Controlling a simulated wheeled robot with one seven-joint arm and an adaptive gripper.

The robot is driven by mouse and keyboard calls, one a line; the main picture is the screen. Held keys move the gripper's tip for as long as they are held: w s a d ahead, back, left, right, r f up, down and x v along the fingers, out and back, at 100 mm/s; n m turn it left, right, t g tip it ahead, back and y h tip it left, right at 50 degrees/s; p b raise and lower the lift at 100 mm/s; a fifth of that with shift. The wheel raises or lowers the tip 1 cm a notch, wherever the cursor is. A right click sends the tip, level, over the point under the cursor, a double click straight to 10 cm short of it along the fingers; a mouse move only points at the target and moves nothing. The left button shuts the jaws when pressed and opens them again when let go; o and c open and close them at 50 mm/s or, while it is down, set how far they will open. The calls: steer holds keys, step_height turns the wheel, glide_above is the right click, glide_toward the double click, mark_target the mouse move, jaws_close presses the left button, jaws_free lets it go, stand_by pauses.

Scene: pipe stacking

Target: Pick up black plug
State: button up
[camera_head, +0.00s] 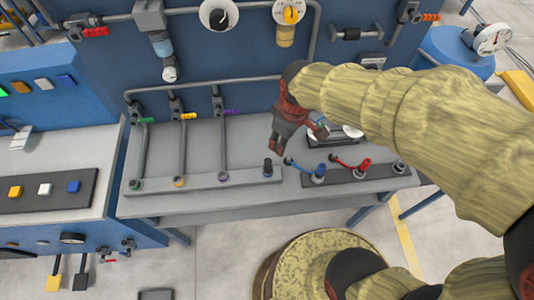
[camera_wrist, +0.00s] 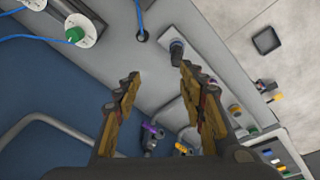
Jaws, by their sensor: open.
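The black plug (camera_head: 268,167) stands upright at the right end of the light grey rail (camera_head: 205,181) on the bench. It also shows in the wrist view (camera_wrist: 177,50), just beyond the right fingertip. My gripper (camera_head: 298,140) is open above the bench, a little above and to the right of the plug. In the wrist view my gripper's two fingers (camera_wrist: 159,72) are spread with nothing between them. The plug is outside the fingers and not touched, as far as I can tell.
Blue (camera_head: 319,171) and red (camera_head: 364,165) cabled connectors sit on a dark strip to the right. Vertical pipes with green, yellow and purple (camera_head: 223,176) collars rise to the left. A dark blue panel (camera_head: 250,95) stands behind. The bench between the purple pipe and plug is clear.

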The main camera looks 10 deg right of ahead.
mark_target(268, 161)
steer(key=a+f+n+p, duration=0.1)
steer(key=w+a+f+n+g, duration=0.1)
steer(key=f, duration=0.1)
steer(key=a+f+n+p, duration=0.1)
steer(key=shift+w+a+f+g+p, duration=0.25)
steer(key=shift+w+a+g+p, duration=0.05)
steer(key=shift+w+a+p, duration=0.1)
steer(key=f+n, duration=0.1)
steer(key=f, duration=0.1)
steer(key=a+f, duration=0.1)
steer(key=f, duration=0.1)
steer(key=f+n+p, duration=0.1)
steer(key=f, duration=0.1)
steer(key=shift+s+a+f+n+g, duration=0.1)
steer(key=shift+s+a+n+g, duration=0.2)
steer(key=shift+a, duration=0.1)
steer(key=f, duration=0.2)
steer(key=d+f+b, duration=0.1)
steer(key=f, duration=0.2)
steer(key=shift+d+f, duration=0.15)
steer(key=shift+f, duration=0.2)
steer(key=shift+c, duration=0.4)
jaws_close()
